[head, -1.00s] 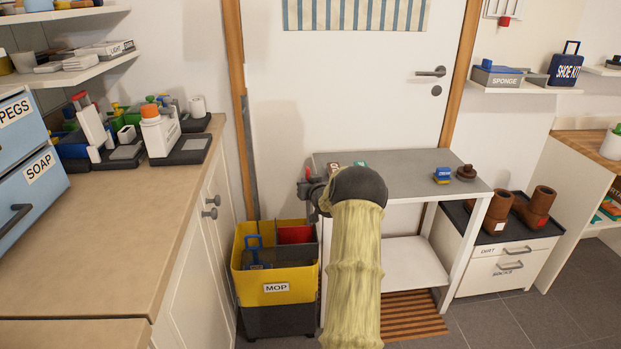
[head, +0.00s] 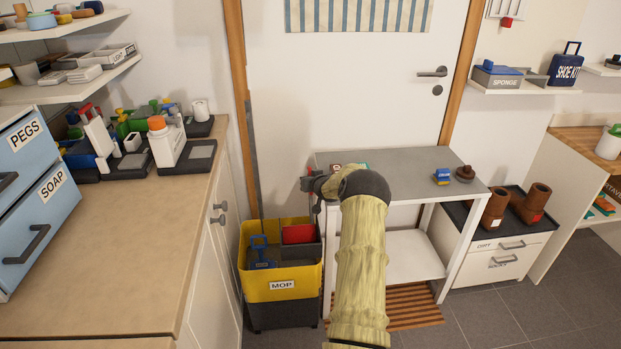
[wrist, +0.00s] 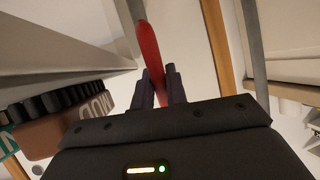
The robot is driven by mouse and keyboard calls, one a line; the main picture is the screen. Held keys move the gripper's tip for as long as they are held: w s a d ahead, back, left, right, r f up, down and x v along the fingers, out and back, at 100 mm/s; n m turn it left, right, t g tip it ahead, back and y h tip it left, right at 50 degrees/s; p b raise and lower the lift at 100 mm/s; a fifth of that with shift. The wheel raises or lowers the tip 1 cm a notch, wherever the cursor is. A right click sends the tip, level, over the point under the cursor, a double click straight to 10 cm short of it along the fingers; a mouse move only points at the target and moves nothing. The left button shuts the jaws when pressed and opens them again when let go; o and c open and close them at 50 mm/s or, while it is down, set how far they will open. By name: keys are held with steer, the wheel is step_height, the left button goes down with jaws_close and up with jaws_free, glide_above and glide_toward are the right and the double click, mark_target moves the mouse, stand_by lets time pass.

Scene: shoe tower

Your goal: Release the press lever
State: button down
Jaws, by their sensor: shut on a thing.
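My gripper (head: 311,184) is at the left end of the grey-topped table, just above the mop bucket. In the wrist view its two dark fingers (wrist: 160,86) are closed on a slim red handle (wrist: 151,45), which I take to be the press lever. The handle sticks out beyond the fingertips. In the head view a bit of red (head: 310,172) shows at the gripper. My arm hides part of this area, and I cannot see where the lever joins its base.
The yellow and black bucket (head: 281,284), labelled MOP, holds a blue-handled tool (head: 260,251) and a red block (head: 298,234). The grey table (head: 410,165) is close on the right. A brown brush with black bristles (wrist: 60,105) is near my gripper. The wooden counter (head: 110,240) stands left.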

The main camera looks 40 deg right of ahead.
steer(key=shift+w+r, duration=0.1)
steer(key=c, duration=1.6)
jaws_free()
steer(key=shift+o, duration=0.6)
steer(key=shift+w+d+f, duration=0.1)
steer(key=shift+f, duration=0.1)
steer(key=shift+r, duration=0.1)
steer(key=p+v, duration=0.1)
steer(key=v, duration=1.6)
steer(key=shift+s, duration=0.3)
steer(key=shift+w, duration=0.1)
